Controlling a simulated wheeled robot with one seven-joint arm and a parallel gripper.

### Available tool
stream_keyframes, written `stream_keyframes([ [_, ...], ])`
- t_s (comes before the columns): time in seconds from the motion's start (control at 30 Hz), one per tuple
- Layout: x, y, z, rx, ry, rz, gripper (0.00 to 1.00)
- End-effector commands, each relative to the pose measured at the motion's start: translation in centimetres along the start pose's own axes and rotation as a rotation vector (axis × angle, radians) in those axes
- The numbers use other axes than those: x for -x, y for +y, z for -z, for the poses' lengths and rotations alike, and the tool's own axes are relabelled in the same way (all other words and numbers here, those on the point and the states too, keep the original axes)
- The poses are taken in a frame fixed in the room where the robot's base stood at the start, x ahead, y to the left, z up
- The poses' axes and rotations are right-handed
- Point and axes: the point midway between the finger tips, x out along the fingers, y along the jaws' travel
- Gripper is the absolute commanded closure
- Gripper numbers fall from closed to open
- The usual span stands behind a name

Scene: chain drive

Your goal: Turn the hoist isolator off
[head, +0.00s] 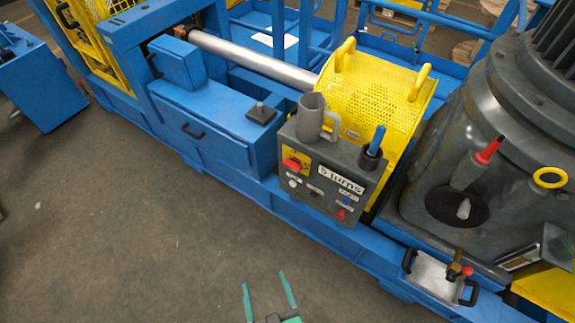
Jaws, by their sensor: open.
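A grey control box (330,178) stands on the front of the blue frame, with a label that seems to read "5 turns". A red rotary switch (292,164) on a yellow plate sits at its upper left and looks like an isolator. Its label and exact handle angle are too small to read. A black round disc with a grey handle (463,209) is on the dark grey machine at the right; I cannot tell which switch is named for the hoist. My gripper (266,288) has teal fingers, spread apart and empty, over the floor below the box, touching nothing.
A grey mug (311,114) and a blue-handled tool in a dark cup (374,146) stand on the box. A yellow perforated guard (375,95) is behind. A metal tray (437,279) with a brass valve is lower right. The floor (150,230) is clear at the left.

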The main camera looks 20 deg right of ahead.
Motion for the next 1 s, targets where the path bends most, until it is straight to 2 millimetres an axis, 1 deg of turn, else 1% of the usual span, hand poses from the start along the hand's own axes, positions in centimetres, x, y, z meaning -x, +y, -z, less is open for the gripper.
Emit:
stream_keyframes([
  [0.03,-2.1,0.5,-0.1,0.000,-0.010,-0.019,0.25],
  [0.1,-4.7,1.3,-0.6,-0.004,-0.038,-0.055,0.25],
  [0.17,-6.9,2.0,-0.8,-0.009,-0.058,-0.089,0.25],
  [0.2,-8.3,2.4,-0.8,-0.013,-0.070,-0.112,0.25],
  [0.33,-12.8,3.8,-0.1,-0.031,-0.101,-0.195,0.25],
  [0.4,-15.1,4.5,0.7,-0.046,-0.110,-0.246,0.25],
  [0.47,-16.9,5.2,1.6,-0.063,-0.114,-0.294,0.25],
  [0.5,-18.1,5.6,2.3,-0.077,-0.114,-0.328,0.25],
  [0.6,-20.7,6.8,4.4,-0.117,-0.111,-0.421,0.25],
  [0.67,-22.1,7.5,5.9,-0.147,-0.103,-0.478,0.25],
  [0.7,-23.0,8.0,7.0,-0.168,-0.096,-0.517,0.25],
  [0.8,-24.6,9.0,9.7,-0.225,-0.074,-0.613,0.25],
  [0.9,-25.6,9.6,12.2,-0.280,-0.050,-0.695,0.25],
  [1.0,-26.1,10.1,14.1,-0.324,-0.030,-0.758,0.25],
])
